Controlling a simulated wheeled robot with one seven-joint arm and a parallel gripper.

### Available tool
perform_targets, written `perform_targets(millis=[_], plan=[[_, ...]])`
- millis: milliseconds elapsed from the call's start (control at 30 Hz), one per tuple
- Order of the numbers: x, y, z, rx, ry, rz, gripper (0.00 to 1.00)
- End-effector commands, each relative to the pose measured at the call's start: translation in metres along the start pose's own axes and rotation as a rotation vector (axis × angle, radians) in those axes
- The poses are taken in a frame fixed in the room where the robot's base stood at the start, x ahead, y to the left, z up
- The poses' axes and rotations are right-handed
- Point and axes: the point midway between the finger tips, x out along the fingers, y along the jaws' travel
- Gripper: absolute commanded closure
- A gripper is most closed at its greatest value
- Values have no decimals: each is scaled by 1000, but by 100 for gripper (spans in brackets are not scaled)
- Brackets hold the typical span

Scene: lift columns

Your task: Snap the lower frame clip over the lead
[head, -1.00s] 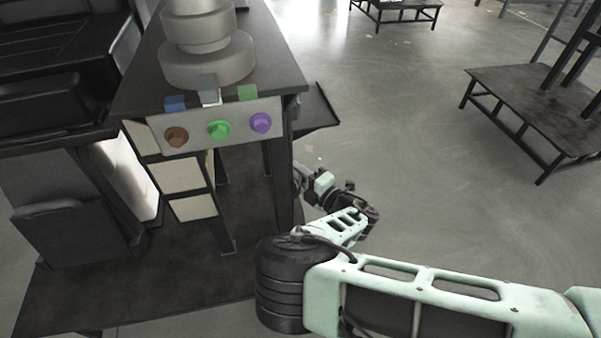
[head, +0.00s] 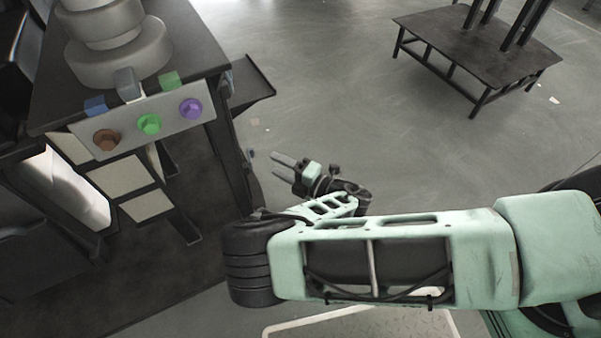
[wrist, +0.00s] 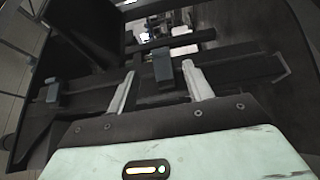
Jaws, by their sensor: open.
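My gripper (head: 283,165) is open, its two pale fingers apart, low beside the right side of the dark column stand in the head view. In the wrist view my gripper (wrist: 160,88) faces a dark frame bar (wrist: 225,70). A blue-grey clip-like block (wrist: 163,65) on this bar shows between and just beyond the fingertips, apparently untouched. A second blue-grey block (wrist: 53,90) sits on the bar at the left. I cannot tell which is the lower frame clip, nor whether either is open or shut. I cannot make out the lead.
A panel (head: 140,128) with brown, green and purple knobs fronts the stand, under a grey round column base (head: 120,58). A dark side shelf (head: 252,88) juts out above my gripper. A low dark table (head: 470,45) stands far right. The floor between is open.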

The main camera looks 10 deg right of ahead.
Motion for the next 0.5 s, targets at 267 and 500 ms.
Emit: perform_targets(millis=[267, 500], plan=[[-50, 0, 1, -1, -1, -1, 49], [-62, 0, 0, -1, 0, 0, 49]])
